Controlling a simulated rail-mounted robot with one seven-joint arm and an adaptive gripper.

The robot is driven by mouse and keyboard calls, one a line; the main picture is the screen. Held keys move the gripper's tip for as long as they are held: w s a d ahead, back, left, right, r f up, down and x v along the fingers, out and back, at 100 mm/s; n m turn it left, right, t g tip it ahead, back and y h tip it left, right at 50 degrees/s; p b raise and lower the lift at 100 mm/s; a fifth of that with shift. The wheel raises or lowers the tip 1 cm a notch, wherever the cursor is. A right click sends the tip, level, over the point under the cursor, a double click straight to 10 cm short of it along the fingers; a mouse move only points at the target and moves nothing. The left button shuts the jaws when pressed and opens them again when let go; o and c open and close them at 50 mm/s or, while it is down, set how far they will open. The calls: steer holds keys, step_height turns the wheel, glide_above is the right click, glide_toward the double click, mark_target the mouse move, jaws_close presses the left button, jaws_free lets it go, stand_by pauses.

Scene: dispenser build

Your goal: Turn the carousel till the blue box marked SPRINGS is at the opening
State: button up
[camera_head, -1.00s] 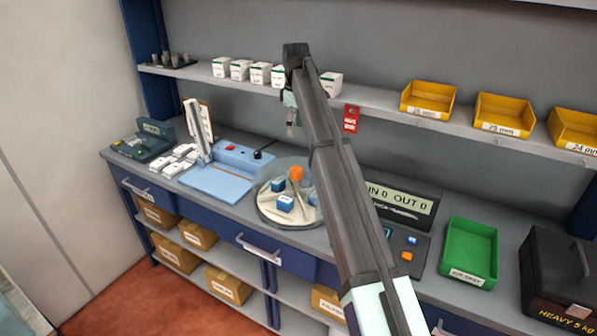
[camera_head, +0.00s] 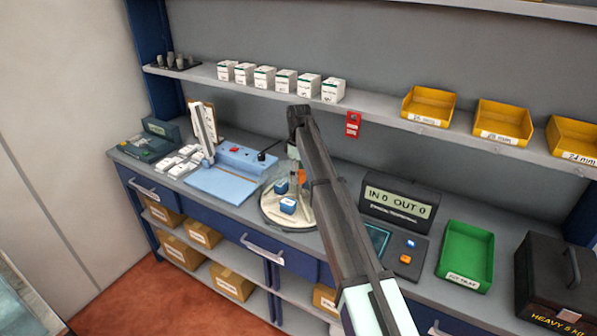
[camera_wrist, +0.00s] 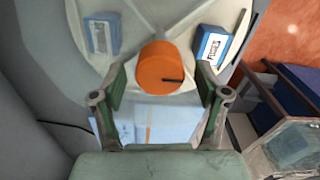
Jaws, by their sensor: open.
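The round pale carousel (camera_head: 268,212) stands on the worktop, partly hidden by my arm. An orange knob (camera_wrist: 165,67) rises from its middle; a sliver of it shows in the head view (camera_head: 302,174). My gripper (camera_wrist: 161,80) is over the carousel and open, its fingers on either side of the knob with gaps left and right. Two blue boxes with white labels lie on the carousel in the wrist view, one at left (camera_wrist: 101,37) and one at right (camera_wrist: 213,47). Their lettering is too small to read surely. I cannot make out the opening.
A light blue fixture (camera_head: 222,184) stands left of the carousel. A counter display (camera_head: 398,203) and a green tray (camera_head: 466,255) are to its right. A shelf (camera_head: 380,115) with white boxes and yellow bins (camera_head: 428,105) runs above the worktop. A red tag (camera_head: 353,124) hangs from the shelf.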

steer(key=shift+f, duration=0.25)
jaws_close()
